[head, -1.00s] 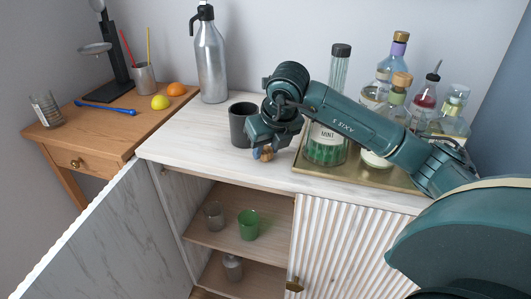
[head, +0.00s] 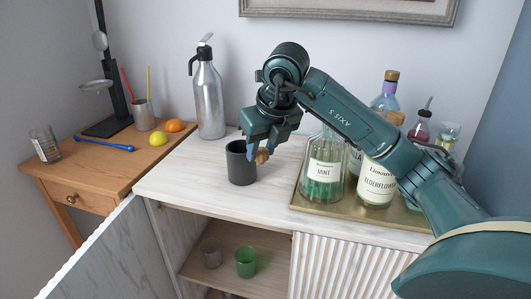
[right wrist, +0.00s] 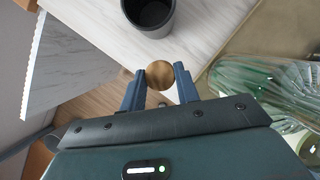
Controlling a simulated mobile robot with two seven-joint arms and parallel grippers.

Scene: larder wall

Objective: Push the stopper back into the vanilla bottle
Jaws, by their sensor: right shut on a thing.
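My right gripper (head: 264,152) is shut on a round brown wooden stopper (head: 262,155), held in the air beside the rim of a dark cup. In the right wrist view the stopper (right wrist: 160,76) sits between the two blue fingertips. A bottle with a label ending in "LLA" (head: 355,158), seemingly the vanilla bottle, stands on the brass tray (head: 300,192) behind the mint and elderflower bottles. It is mostly hidden by them and by my right arm, so its mouth cannot be made out. My left gripper is not in view.
The dark cup (head: 240,165) stands near the gripper. The mint bottle (head: 323,172) and elderflower bottle (head: 377,183) crowd the tray front. A steel siphon (head: 208,100) stands at the back. A cabinet door (head: 115,255) hangs open. The white top has bare room left of the tray.

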